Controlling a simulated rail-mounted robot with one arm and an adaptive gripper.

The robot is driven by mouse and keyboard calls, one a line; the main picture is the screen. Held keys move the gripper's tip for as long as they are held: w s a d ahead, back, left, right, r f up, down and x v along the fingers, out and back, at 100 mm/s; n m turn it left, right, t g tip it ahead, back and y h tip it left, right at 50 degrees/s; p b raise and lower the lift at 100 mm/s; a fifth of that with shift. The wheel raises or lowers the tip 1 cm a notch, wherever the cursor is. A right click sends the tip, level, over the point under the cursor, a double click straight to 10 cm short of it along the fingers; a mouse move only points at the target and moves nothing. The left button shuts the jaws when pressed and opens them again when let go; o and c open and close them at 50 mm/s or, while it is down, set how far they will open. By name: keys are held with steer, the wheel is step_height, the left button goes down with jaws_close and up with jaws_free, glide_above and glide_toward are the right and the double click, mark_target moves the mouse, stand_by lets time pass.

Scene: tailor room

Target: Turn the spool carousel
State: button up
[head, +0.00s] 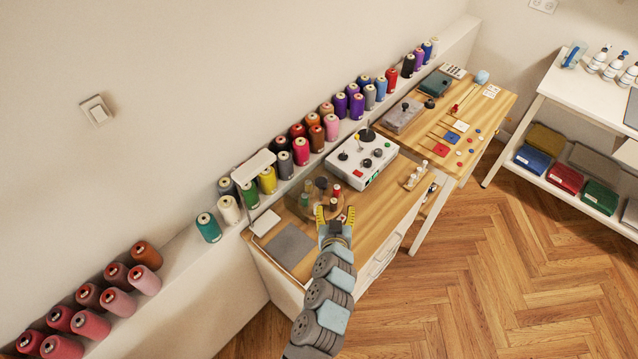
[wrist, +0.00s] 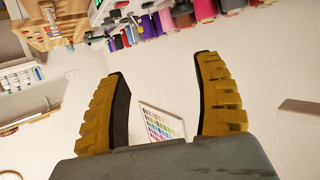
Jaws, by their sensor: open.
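The spool carousel (head: 300,203) is a round wooden disc on the wooden table, bearing a few small dark, red and green spools. In the head view my gripper (head: 335,212), with yellow ridged fingers, is at its near right side and partly hides it. I cannot tell whether a finger touches it. In the wrist view the fingers of my gripper (wrist: 165,95) are spread apart with nothing held between them. I cannot make out the carousel for certain in that view.
A white control box (head: 361,159) with knobs stands just beyond the carousel. A grey mat (head: 290,246) lies at its near left. Thread cones line the wall ledge (head: 187,254) behind. A small stand with white bottles (head: 417,178) is to the right. A colour chart (wrist: 160,124) shows beyond the fingers.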

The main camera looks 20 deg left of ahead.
steer(key=a+f+n+g+y, duration=0.1)
steer(key=a, duration=0.2)
glide_toward(321, 182)
steer(key=shift+w+a, duration=0.6)
steer(key=shift+w, duration=1)
steer(key=shift+w+a+f, duration=0.35)
steer(key=shift+w+f, duration=0.3)
steer(key=shift+w, duration=0.15)
steer(key=shift+w+a+f, duration=0.4)
steer(key=shift+w+f, duration=0.25)
steer(key=shift+w, duration=0.15)
steer(key=shift+b+x, duration=0.85)
steer(key=shift+x, duration=0.6)
steer(key=shift+f, duration=0.1)
steer(key=c, duration=1.2)
